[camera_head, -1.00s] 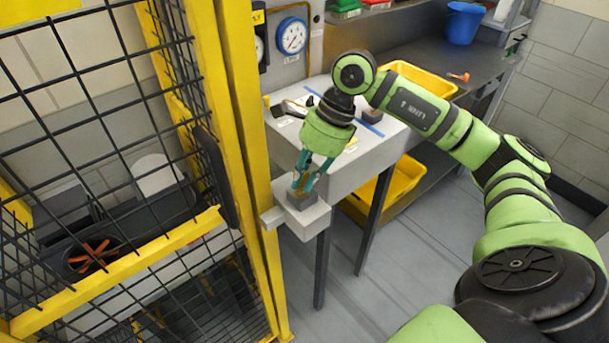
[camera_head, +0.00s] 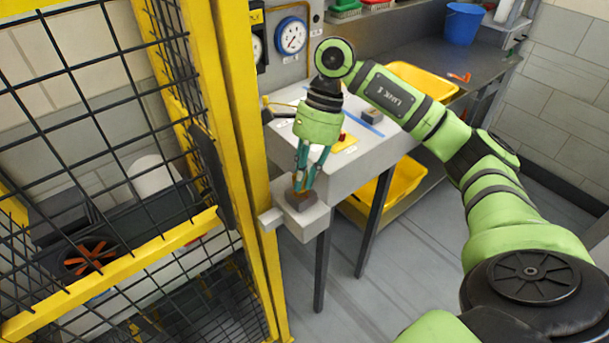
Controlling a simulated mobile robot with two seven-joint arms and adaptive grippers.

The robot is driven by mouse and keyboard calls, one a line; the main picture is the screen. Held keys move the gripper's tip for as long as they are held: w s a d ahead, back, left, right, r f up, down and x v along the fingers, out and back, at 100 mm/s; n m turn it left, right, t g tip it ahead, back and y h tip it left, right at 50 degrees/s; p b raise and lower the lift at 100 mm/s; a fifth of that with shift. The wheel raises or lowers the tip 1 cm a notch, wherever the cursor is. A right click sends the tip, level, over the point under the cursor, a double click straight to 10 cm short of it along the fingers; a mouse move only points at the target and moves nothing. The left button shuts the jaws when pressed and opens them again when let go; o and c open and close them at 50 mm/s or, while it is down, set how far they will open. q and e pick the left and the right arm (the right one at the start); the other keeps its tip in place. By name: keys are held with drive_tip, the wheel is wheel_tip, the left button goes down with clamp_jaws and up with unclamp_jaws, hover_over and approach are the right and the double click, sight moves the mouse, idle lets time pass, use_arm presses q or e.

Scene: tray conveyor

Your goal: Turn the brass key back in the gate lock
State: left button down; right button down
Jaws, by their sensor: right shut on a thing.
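The brass key (camera_head: 299,182) stands in the lock and shows as a small brass piece between my fingers. My right gripper (camera_head: 301,186) points down over the lock, its teal fingers shut on the key. The fingers hide part of the key, and its exact angle is hard to tell. My left gripper is not in view.
The yellow gate post (camera_head: 243,150) and black mesh stand close left of the lock. A grey table (camera_head: 345,170) is just behind it. A yellow bin (camera_head: 420,82) and a blue bucket (camera_head: 463,24) are farther back. The floor at right is clear.

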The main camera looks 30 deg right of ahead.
drive_tip(key=c, duration=1.2)
unclamp_jaws()
drive_tip(key=shift+f+n, duration=0.15)
drive_tip(key=shift+n, duration=0.15)
drive_tip(key=shift+o, duration=0.2)
drive_tip(key=v, duration=1.2)
drive_tip(key=shift+d, duration=0.15)
